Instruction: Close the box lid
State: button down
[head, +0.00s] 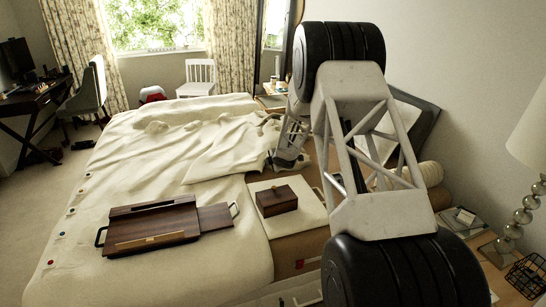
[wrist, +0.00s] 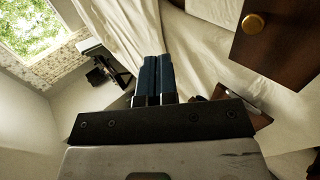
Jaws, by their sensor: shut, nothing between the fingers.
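A small dark brown wooden box (head: 277,201) sits on a white board beside the bed's right part in the head view. Its top looks flat and down, but I cannot tell whether the lid is fully shut. In the wrist view a brown wooden panel with a round brass knob (wrist: 253,23) shows at the upper right, probably part of the box. My gripper (head: 288,165) is above and behind the box in the head view, apart from it. In the wrist view my gripper (wrist: 153,62) has its two dark fingers together, with nothing between them.
A wooden tray (head: 205,220) with metal handles lies on the cream bed cover (head: 110,210) left of the box. The white board (head: 312,207) lies under the box. A lamp (head: 527,190) and nightstand are at the right. The air between box and tray is clear.

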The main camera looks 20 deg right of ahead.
jog(key=shift+w+r, duration=0.1)
jog(key=shift+r, duration=1.55)
jog(key=s+a+r+m+g+h, duration=0.1)
jog(key=s+a+r+m, duration=0.15)
jog(key=s+r, duration=0.6)
jog(key=s+a+r+m+h, duration=0.15)
jog(key=s+r+m, duration=0.25)
jog(key=s+r, duration=0.4)
jog(key=s+a+r+m+g+h, duration=0.1)
jog(key=s+r+m, duration=0.4)
jog(key=s, duration=0.5)
jog(key=s+a+m+g+y, duration=0.1)
jog(key=s+a+m, duration=0.1)
jog(key=s, duration=1.2)
jog(key=s+a+r+m+g, duration=0.1)
jog(key=s+a, duration=0.4)
jog(key=s, duration=0.9)
jog(key=s+a+r+m+g+y, duration=0.1)
jog(key=s+a+m+g, duration=0.2)
jog(key=s, duration=1)
jog(key=shift+s+a+r+m+y, duration=0.25)
jog(key=shift+s+a+m+y, duration=0.2)
jog(key=shift+m, duration=0.4)
